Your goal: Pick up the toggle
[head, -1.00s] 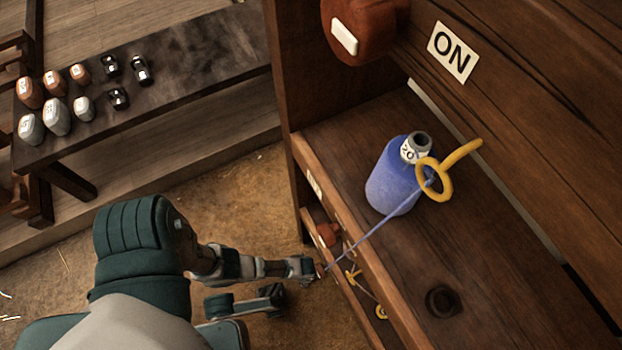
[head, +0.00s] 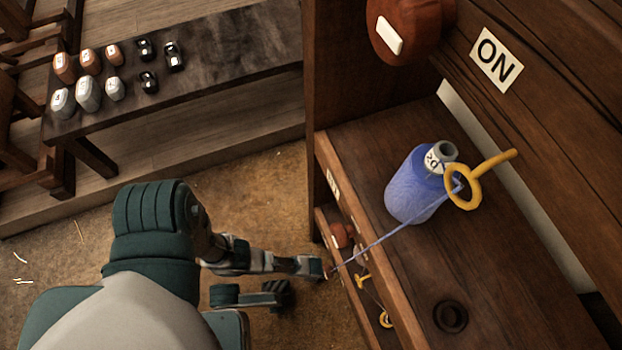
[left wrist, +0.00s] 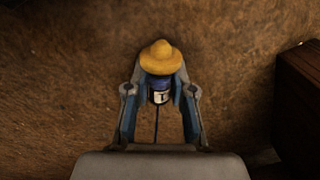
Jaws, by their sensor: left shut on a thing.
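The toggle (left wrist: 160,60) has a rounded yellow top and a dark blue lower part with a white label marked T. My left gripper (left wrist: 160,85) is shut on it, with one finger on each side. In the head view my left gripper (head: 329,273) is beside the front edge of the wooden bench; the toggle is too small to make out there. A blue line (head: 392,236) runs from it up to a yellow ring hook (head: 462,186) beside a blue thread spool (head: 414,187).
The wooden bench (head: 500,290) has a round dark hole (head: 450,316). A lower shelf holds a reddish object (head: 341,235) and small yellow fittings (head: 385,319). An ON sign (head: 495,59) is on the back wall. A dark side table (head: 225,65) holds several weights. The straw-coloured floor beside my arm is open.

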